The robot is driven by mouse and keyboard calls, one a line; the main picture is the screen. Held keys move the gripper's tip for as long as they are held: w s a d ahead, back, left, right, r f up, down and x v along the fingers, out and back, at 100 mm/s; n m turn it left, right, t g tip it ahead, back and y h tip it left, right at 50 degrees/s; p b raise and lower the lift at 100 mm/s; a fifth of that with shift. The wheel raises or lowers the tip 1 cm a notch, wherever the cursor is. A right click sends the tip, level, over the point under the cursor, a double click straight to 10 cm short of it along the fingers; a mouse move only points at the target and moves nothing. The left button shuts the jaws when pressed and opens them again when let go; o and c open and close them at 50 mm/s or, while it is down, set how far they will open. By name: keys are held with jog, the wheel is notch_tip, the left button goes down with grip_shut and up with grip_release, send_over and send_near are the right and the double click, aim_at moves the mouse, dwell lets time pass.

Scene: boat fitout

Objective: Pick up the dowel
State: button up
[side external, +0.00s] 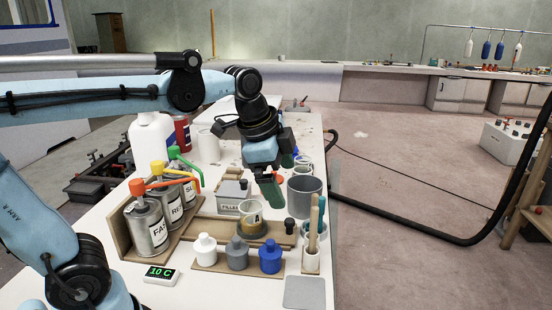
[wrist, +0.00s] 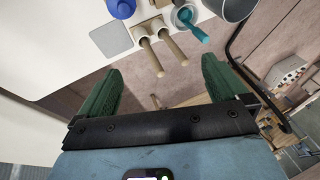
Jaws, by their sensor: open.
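Two plain tan wooden sticks, dowel-like, show in the wrist view, a left one (wrist: 151,57) and a right one (wrist: 172,45), each rising from a pale round holder. I cannot tell which is the dowel. In the side view a tan stick (side external: 313,217) stands upright in the small rack (side external: 311,262) at the table's right edge, beside a teal handle (side external: 321,212). My gripper (side external: 279,178) has green fingers, spread apart and empty, above and behind the rack. In the wrist view my gripper (wrist: 160,75) has the stick tops near the gap between its fingers.
A grey pot (side external: 304,194) stands close behind the rack. An amber-filled cup (side external: 251,216), small white, grey and blue bottles (side external: 270,257) and labelled pump cans (side external: 147,228) crowd the left. A grey pad (side external: 305,293) lies in front.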

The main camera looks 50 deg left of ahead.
jog(key=s+f+n+t, duration=0.2)
jog(key=s+f+n, duration=0.3)
jog(key=n, duration=0.4)
jog(key=shift+s+a+f, duration=0.2)
jog(key=shift+s+f, duration=0.1)
jog(key=shift+f, duration=0.6)
jog(key=shift+s+f+n+t, duration=0.2)
jog(key=shift+f+n+t, duration=0.1)
jog(key=shift+n, duration=0.2)
jog(key=shift+c, duration=0.6)
jog(key=shift+f, duration=0.1)
jog(key=shift+c, duration=1.1)
jog(key=c, duration=0.7)
